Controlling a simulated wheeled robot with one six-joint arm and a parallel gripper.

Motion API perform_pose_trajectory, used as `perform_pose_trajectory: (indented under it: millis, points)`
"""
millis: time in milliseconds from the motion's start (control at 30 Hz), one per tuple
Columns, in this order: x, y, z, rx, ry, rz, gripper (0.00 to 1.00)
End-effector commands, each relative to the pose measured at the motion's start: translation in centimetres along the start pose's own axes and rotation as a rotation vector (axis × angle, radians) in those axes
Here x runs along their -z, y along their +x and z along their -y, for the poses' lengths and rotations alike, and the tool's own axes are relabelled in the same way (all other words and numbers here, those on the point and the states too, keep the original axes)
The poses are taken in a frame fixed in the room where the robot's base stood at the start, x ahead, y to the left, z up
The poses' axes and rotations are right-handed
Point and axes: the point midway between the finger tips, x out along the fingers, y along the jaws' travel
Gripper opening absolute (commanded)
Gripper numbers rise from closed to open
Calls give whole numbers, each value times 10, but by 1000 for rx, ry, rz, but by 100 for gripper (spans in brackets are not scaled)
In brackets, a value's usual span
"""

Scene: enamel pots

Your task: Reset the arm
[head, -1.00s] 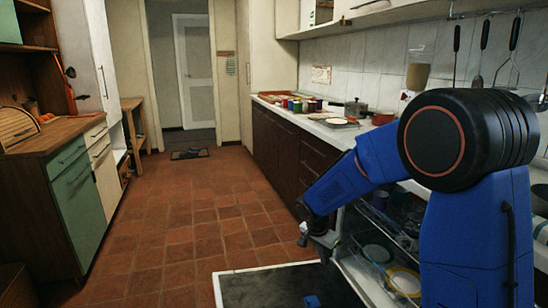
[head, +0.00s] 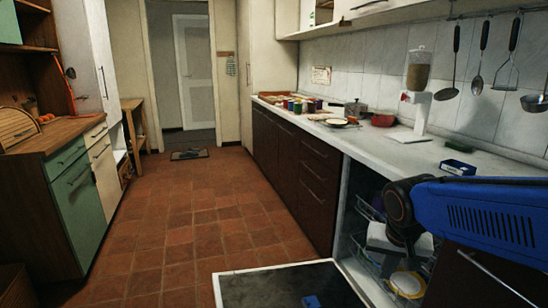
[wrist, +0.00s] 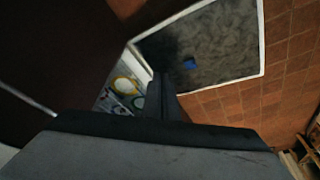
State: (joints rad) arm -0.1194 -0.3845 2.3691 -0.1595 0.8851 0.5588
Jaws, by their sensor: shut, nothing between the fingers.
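My arm reaches in from the right edge of the head view, its blue link almost level and its black joint above the open rack compartment. In the wrist view my gripper (wrist: 162,78) points down past the compartment edge with its dark fingers together and nothing between them. In the head view I cannot make out the fingertips. A plate with a yellow rim (head: 408,283) lies in the compartment below the arm; it also shows in the wrist view (wrist: 125,86), left of the fingers.
A dark panel with a pale rim (head: 285,287) lies low in front of the compartment, with a small blue thing (head: 312,301) on it. The counter (head: 385,148) holds a small blue box (head: 458,167), a dispenser (head: 416,110) and several pots. Ladles hang above. The tiled floor is clear to the left.

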Motion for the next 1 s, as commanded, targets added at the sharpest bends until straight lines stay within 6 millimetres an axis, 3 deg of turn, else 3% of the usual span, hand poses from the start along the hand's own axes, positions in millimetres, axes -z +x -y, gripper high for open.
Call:
perform_pose_trajectory:
  millis: [200, 533, 700, 1000]
  points:
    - [-42, -26, -28, 45, -113, -34, 0]
    - [-102, -45, -54, 96, -283, -89, 0]
    - [-117, -47, -59, 107, -330, -105, 0]
    - [-120, -48, -60, 110, -340, -107, 0]
